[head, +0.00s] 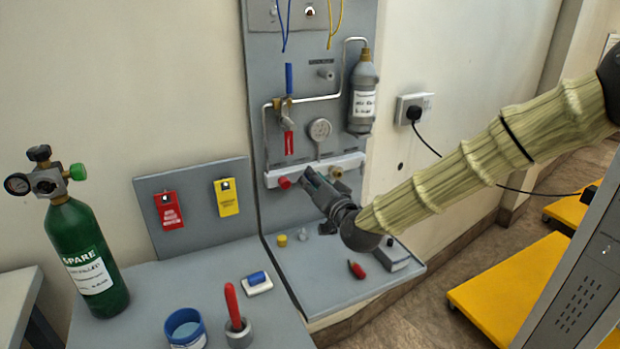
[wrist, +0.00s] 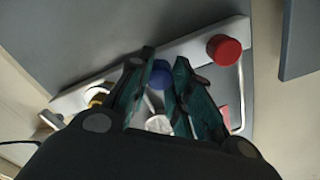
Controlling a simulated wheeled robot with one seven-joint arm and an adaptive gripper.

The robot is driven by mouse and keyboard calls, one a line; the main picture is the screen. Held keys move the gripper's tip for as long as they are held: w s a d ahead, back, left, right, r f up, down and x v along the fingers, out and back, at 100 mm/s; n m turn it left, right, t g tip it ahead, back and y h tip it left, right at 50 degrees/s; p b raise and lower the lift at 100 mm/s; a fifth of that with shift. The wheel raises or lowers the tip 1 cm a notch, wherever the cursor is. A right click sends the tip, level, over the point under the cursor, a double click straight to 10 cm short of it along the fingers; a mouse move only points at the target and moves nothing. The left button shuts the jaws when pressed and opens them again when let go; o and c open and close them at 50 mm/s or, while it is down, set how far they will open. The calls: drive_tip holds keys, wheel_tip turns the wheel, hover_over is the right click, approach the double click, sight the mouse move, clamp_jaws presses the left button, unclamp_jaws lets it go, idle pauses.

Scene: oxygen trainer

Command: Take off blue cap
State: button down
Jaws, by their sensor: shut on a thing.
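The blue cap (wrist: 160,74) shows between my fingers in the wrist view, at the middle of the white manifold bar (wrist: 191,46). My gripper (wrist: 165,60) is shut on it. The cap sits in line with the bar; whether it has come loose cannot be told. In the head view my gripper (head: 308,172) reaches the bar (head: 350,163) from the right and hides the blue cap.
A gauge (head: 320,129), a grey bottle (head: 363,92) and metal pipes are on the panel above the bar. A green cylinder (head: 88,255) stands on the left.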

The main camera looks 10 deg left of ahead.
drive_tip(key=shift+f+n, duration=0.15)
drive_tip(key=shift+n, duration=0.25)
drive_tip(key=n, duration=0.3)
idle(0.4)
drive_tip(key=shift+f+n+b, duration=0.1)
drive_tip(key=shift+n+b, duration=0.4)
drive_tip(key=shift+n, duration=1.2)
drive_tip(key=shift+n+b, duration=0.55)
drive_tip(key=shift+n, duration=0.35)
drive_tip(key=shift+d+n, duration=0.1)
drive_tip(key=shift+n, duration=0.7)
